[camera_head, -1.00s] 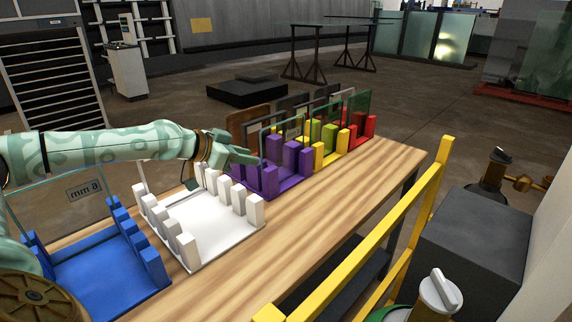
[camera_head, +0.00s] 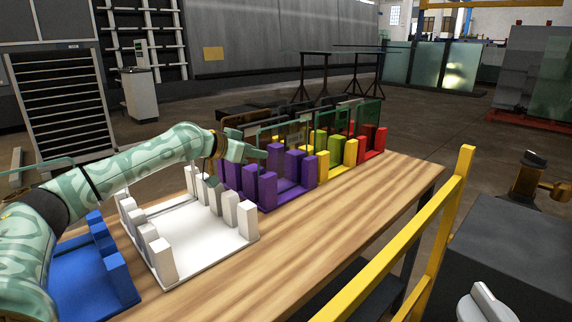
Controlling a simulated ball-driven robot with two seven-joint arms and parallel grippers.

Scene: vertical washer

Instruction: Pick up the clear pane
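Several upright panes stand in slotted racks on the wooden table. A clear pane with a thin dark edge (camera_head: 285,134) rises from the purple rack (camera_head: 291,190). I cannot tell which pane the task means. The top edge of another clear pane (camera_head: 38,163) shows at the far left, mostly hidden by my arm. My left gripper (camera_head: 238,170) is at the left end of the purple rack, above the far side of the white rack. Its fingers look spread and hold nothing visible. Whether they touch the purple rack's pane is unclear. My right gripper is out of view.
The blue rack (camera_head: 90,285) is partly behind my arm. Yellow (camera_head: 337,168) and red (camera_head: 372,150) racks stand farther along. A yellow rail (camera_head: 395,250) runs along the right. The table's front strip (camera_head: 300,230) is clear.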

